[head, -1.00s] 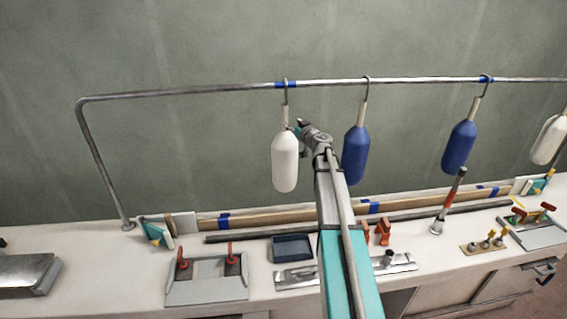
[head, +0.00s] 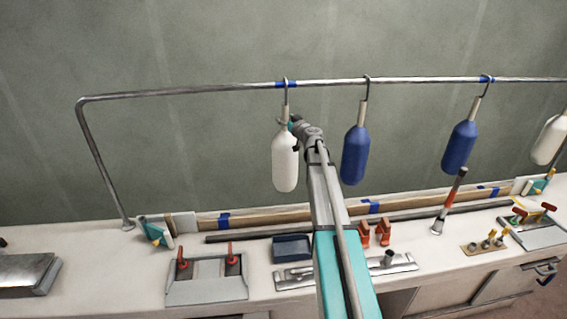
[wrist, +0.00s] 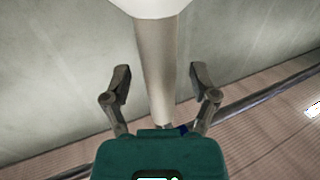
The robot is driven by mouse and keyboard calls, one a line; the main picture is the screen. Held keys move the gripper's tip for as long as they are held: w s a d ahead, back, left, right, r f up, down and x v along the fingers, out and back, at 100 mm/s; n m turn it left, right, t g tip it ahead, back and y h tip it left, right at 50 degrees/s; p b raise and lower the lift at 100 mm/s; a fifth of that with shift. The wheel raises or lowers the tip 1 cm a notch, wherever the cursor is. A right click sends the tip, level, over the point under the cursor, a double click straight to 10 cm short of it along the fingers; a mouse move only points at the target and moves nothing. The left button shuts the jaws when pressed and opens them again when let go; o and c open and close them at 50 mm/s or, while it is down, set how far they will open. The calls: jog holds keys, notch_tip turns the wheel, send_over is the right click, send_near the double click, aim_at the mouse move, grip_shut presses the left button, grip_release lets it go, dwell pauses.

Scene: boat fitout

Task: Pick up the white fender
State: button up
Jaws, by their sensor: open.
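A white fender (head: 285,165) hangs by a hook from the metal rail, left of a blue fender. In the head view my gripper (head: 296,122) is at its upper right side, close to the pale neck, and partly covers the fender's edge. In the wrist view the fender's white body (wrist: 150,6) shows at the top edge, with its beige neck (wrist: 157,60) running down between my fingers. My gripper (wrist: 161,80) is open, one finger on each side of the neck, with gaps visible. A second white fender (head: 550,140) hangs at the far right.
Blue fenders (head: 356,155) (head: 459,148) hang on the same rail (head: 200,90). Below, the counter (head: 100,262) holds a blue tray (head: 292,247), red-handled fittings (head: 206,275) and an upright rod (head: 448,203). A plain wall stands behind.

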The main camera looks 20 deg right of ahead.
jog(key=shift+w, duration=0.15)
dwell(0.4)
grip_shut()
